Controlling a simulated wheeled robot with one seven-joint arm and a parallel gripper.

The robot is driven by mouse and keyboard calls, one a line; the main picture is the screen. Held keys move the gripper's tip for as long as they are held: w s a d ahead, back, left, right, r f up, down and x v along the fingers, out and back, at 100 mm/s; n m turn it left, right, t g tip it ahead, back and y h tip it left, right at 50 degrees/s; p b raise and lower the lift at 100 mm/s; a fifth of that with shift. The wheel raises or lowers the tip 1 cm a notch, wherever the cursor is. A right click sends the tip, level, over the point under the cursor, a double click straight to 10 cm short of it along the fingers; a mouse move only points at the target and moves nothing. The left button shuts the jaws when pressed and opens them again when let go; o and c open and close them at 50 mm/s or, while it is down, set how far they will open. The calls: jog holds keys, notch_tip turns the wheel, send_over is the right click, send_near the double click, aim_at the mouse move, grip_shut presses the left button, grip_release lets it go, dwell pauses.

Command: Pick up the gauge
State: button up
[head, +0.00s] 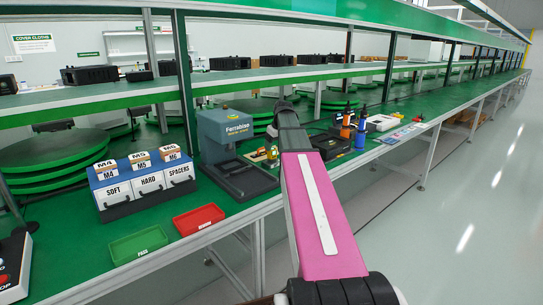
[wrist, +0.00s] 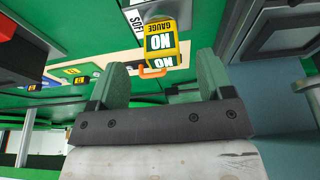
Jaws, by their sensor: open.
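The gauge (wrist: 160,46) is a yellow block with "GAUGE" and "NO" labels in the wrist view, at the upper middle. A small orange piece (wrist: 153,72) shows at its lower edge. My gripper (wrist: 160,75) is open, with its two green-padded fingers apart. The gauge shows in the gap between the fingers, mostly past their tips, and nothing is held. Whether either finger touches it I cannot tell. In the head view a small yellow item (head: 272,153), likely the gauge, is beside my arm on the green bench; my gripper's fingers are not clear there.
A grey Ferrabino machine (head: 226,138) stands left of my arm. Further left is a blue bin unit (head: 145,185) with SOFT, HARD and SPACERS drawers. A green tray (head: 143,246) and a red tray (head: 198,219) are at the bench's front edge. Bottles (head: 361,133) stand to the right.

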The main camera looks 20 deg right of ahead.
aim_at(271, 155)
jog(key=shift+x, duration=3.4)
jog(key=shift+w+a+r, duration=0.1)
jog(key=shift+w+a, duration=0.05)
jog(key=shift+a, duration=0.05)
jog(key=shift+c, duration=0.3)
jog(key=c, duration=1.1)
